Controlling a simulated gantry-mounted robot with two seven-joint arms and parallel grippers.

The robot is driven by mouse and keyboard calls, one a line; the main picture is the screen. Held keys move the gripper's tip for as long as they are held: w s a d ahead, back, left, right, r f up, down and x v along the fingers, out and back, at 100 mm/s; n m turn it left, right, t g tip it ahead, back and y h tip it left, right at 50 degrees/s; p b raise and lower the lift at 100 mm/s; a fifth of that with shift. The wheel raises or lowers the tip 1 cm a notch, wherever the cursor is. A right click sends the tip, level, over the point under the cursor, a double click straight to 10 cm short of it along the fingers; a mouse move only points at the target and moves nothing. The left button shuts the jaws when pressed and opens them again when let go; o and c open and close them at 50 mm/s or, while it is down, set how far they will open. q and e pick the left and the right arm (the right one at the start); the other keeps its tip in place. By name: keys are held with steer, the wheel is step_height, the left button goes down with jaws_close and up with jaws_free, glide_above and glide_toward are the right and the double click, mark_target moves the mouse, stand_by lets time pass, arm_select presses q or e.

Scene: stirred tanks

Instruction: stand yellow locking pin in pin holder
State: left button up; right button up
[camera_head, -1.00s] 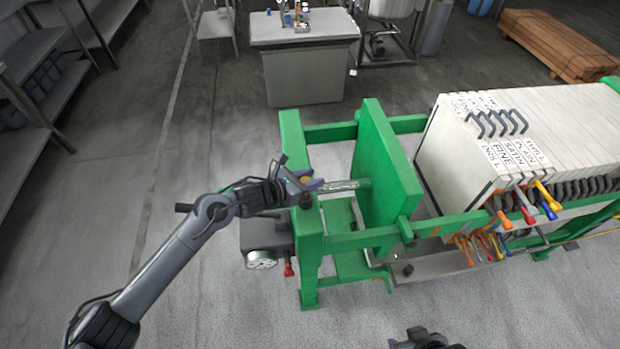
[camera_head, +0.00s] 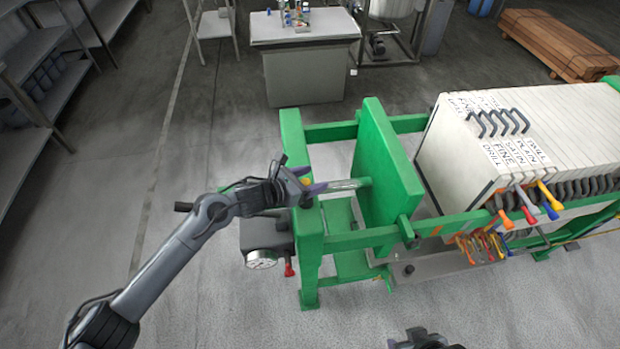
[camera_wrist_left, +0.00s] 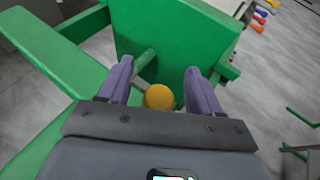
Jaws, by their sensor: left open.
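The yellow locking pin shows as a round yellow head (camera_wrist_left: 159,97) in the left wrist view, between my fingers. In the head view its head (camera_head: 306,182) is a small yellow spot at the top of the near-left green post. Its shaft is hidden. My left gripper (camera_head: 312,182) is open, with its purple fingers on either side of the yellow head; the wrist view also shows the gripper (camera_wrist_left: 158,82). I cannot tell whether a finger touches the pin. I cannot identify the pin holder with certainty. My right gripper's fingers do not show.
A green press frame (camera_head: 308,240) with a thick upright green plate (camera_head: 385,160) stands close to my left gripper. A metal rod (camera_head: 345,184) runs to that plate. White filter plates (camera_head: 560,130) with coloured handles fill the right. A pressure gauge (camera_head: 261,260) sits low beside the frame.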

arm_select(q)
steer(key=v, duration=1.1)
steer(key=shift+b, duration=0.45)
steer(key=shift+d, duration=0.2)
